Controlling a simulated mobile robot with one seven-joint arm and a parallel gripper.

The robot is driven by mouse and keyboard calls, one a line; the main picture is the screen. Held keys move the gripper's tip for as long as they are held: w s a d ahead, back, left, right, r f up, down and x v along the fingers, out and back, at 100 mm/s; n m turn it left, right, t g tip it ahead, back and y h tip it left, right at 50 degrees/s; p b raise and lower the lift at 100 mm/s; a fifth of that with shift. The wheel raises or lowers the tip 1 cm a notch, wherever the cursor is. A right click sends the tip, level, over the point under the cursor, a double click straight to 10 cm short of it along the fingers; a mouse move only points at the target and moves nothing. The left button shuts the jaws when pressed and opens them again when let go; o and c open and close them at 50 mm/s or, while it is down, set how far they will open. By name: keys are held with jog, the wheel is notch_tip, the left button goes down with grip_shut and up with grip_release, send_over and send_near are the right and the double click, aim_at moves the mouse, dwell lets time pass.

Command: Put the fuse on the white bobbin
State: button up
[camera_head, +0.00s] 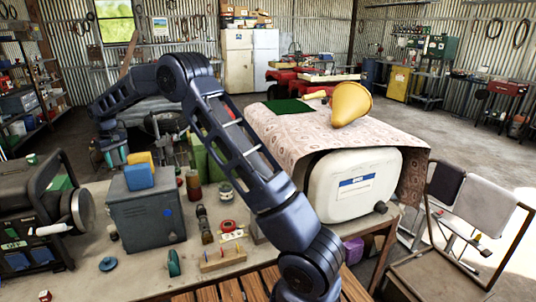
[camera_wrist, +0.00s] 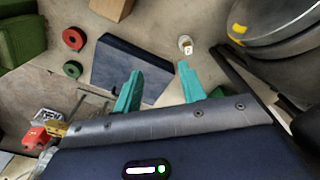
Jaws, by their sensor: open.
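My gripper (camera_wrist: 160,68) is open, with its two teal fingers apart and nothing visible between them. In the head view my gripper (camera_head: 115,155) hangs at the left, beyond the grey-blue box. A small whitish piece (camera_wrist: 186,45) stands on the bench just past the right fingertip in the wrist view. It may be the white bobbin, but it is too small to be sure. I cannot single out the fuse in either view.
A grey-blue box (camera_head: 150,215) bears blue and yellow items. A dark generator (camera_head: 25,240) stands at left. A white tank (camera_head: 345,200) stands right.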

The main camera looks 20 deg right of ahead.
jog(key=s+d+r+m+t, duration=0.1)
jog(key=s+d+r, duration=0.2)
jog(key=d+r, duration=0.5)
jog(key=s+d+r+m, duration=0.15)
jog(key=d+r, duration=0.35)
jog(key=d, duration=0.5)
jog(key=s+d+r+m+t, duration=0.1)
jog(key=s+d+r, duration=0.2)
jog(key=s+d, duration=0.4)
jog(key=s+d+r+m, duration=0.1)
jog(key=s+d+r, duration=0.3)
jog(key=d, duration=0.5)
jog(key=s+d+m+t, duration=0.1)
jog(key=s+d+m, duration=0.1)
jog(key=s+d, duration=1.05)
jog(key=s+d+f+m, duration=0.1)
jog(key=s+d+f, duration=0.1)
jog(key=s, duration=0.6)
jog(key=s+d+f+t, duration=0.1)
jog(key=s+d+f, duration=0.2)
jog(key=s, duration=0.5)
jog(key=shift+s+d+f+m, duration=0.15)
jog(key=shift+s+f+m, duration=0.2)
jog(key=shift+f, duration=0.3)
